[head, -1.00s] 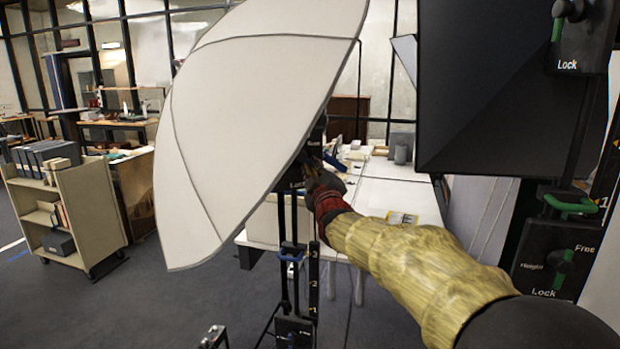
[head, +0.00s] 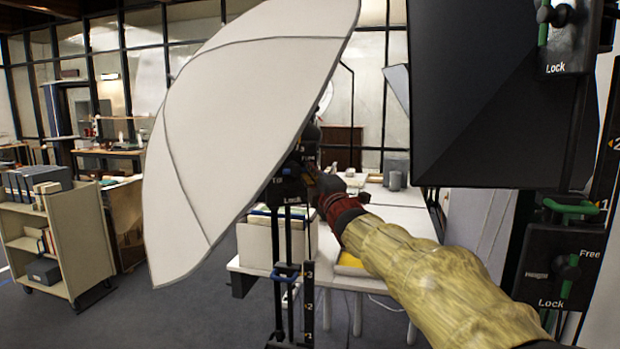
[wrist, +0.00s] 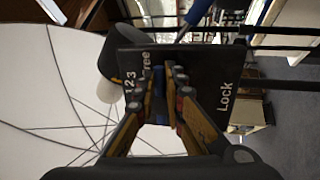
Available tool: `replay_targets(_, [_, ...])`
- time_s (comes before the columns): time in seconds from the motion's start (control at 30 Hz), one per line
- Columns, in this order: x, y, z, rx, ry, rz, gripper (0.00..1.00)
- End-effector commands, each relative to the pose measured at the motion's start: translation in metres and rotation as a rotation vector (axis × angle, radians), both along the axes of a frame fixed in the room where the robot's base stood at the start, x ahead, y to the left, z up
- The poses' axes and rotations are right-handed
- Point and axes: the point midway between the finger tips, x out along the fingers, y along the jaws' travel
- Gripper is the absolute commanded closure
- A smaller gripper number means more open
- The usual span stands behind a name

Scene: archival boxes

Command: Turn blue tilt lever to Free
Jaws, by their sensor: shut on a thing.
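The black tilt box (head: 290,188) sits on the light stand behind the white umbrella, with "Tilt" and "Lock" legible in the head view. My gripper (head: 316,178) reaches it from the right. In the wrist view my gripper's fingers (wrist: 164,78) stand at the face of the box (wrist: 205,62), which carries "Free", "Lock" and a 1-2-3 scale. The fingers are closed on a part at the box, taken to be the blue tilt lever.
The white umbrella (head: 240,120) fills the space left of my gripper. A blue clamp (head: 286,272) is lower on the stand. A black softbox (head: 490,90) and a green-lever box (head: 560,265) stand close at right. A white table (head: 395,215) is behind; a cart (head: 60,240) stands left.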

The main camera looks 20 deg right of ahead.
Motion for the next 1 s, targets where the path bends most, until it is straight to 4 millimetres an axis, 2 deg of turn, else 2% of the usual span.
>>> replay_targets(0.47, [0.0001,0.0005,0.0008,-0.014,-0.002,0.001,1.0])
replay_targets(0.5, [0.0001,0.0005,0.0009,-0.014,-0.002,0.001,0.88])
replay_targets(0.8, [0.0,0.0002,0.0009,-0.013,-0.002,0.0,0.71])
replay_targets(1.0, [0.0,0.0001,0.0008,-0.013,-0.001,0.0,0.71])
